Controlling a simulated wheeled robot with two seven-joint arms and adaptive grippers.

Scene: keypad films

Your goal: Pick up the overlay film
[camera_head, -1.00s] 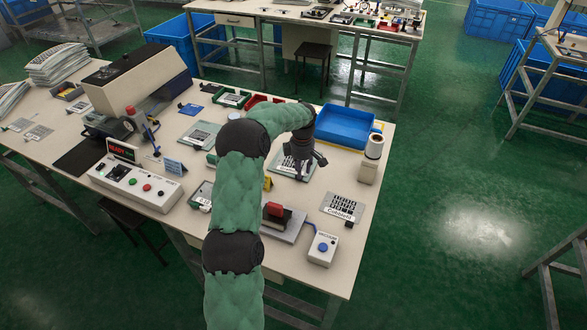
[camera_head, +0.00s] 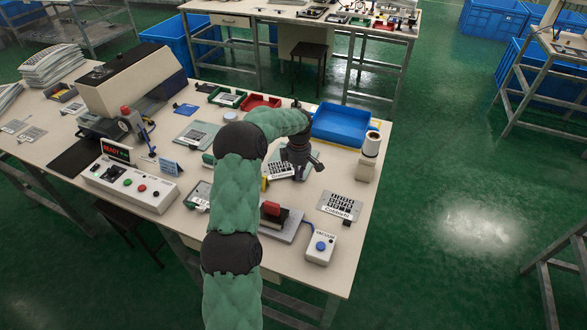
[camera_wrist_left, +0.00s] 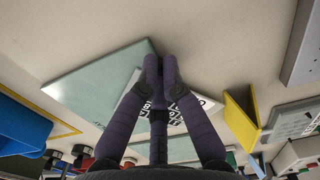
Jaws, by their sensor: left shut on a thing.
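The overlay film (camera_head: 279,171) is a small white sheet with dark keypad squares and a printed label. My left gripper (camera_head: 293,172) is shut on it at the middle of the table. In the left wrist view the fingertips (camera_wrist_left: 160,62) come together at the film's edge, and the film (camera_wrist_left: 178,113) shows behind and between the fingers. A pale green plate (camera_wrist_left: 90,85) lies beside and under the film in that view. The fingers hide part of the film, and I cannot tell how high it is above the plate. My right gripper is not in view.
A blue tray (camera_head: 341,125) and a white canister (camera_head: 370,147) stand behind. A yellow-edged stand (camera_wrist_left: 241,118) is close to the fingers.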

